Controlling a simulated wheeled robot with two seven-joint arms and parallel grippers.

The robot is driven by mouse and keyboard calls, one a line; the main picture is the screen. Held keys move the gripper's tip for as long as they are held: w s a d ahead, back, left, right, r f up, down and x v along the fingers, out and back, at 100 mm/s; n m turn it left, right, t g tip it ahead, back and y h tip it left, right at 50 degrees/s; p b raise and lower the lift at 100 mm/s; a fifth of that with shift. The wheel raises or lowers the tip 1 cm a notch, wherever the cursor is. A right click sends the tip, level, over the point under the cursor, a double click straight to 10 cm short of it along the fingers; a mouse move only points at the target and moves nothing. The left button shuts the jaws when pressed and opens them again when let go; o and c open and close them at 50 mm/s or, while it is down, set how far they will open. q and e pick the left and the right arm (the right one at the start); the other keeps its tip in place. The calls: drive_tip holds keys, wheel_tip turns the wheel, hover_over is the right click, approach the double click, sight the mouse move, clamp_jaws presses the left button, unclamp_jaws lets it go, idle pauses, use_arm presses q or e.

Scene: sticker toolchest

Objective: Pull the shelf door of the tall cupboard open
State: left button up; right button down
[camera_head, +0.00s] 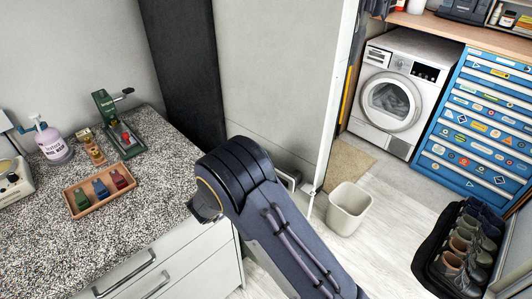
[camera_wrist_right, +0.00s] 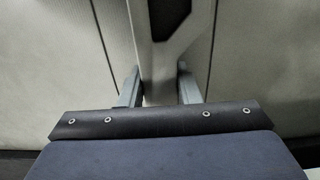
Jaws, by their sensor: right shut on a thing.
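A tall pale grey panel (camera_head: 270,75) stands in the middle of the head view; it looks like the tall cupboard, but I cannot tell which face it is. My right arm rises in front of its lower part and hides the right gripper there. In the right wrist view, my right gripper (camera_wrist_right: 158,90) has its two fingers on either side of a pale upright handle-like piece (camera_wrist_right: 145,45) with a dark recess. It is shut on this piece. Pale flat panels with dark vertical seams lie on both sides of it. My left gripper is not in view.
A speckled counter (camera_head: 150,205) at left carries a pump bottle (camera_head: 54,145), a green tool (camera_head: 118,130) and a small wooden tray (camera_head: 78,208). A waste bin (camera_head: 348,208), a washing machine (camera_head: 395,95), a blue drawer chest (camera_head: 475,120) and a shoe tray (camera_head: 432,262) stand at right.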

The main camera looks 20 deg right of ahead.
drive_tip(key=shift+a+g, duration=0.3)
drive_tip(key=shift+a, duration=0.05)
drive_tip(key=c, duration=1.1)
unclamp_jaws()
drive_tip(key=shift+o, duration=0.2)
drive_tip(key=v, duration=0.7)
drive_tip(key=shift+s+a+b, duration=0.2)
drive_tip(key=shift+a+b, duration=0.15)
drive_tip(key=shift+b, duration=0.05)
drive_tip(key=shift+f, duration=0.15)
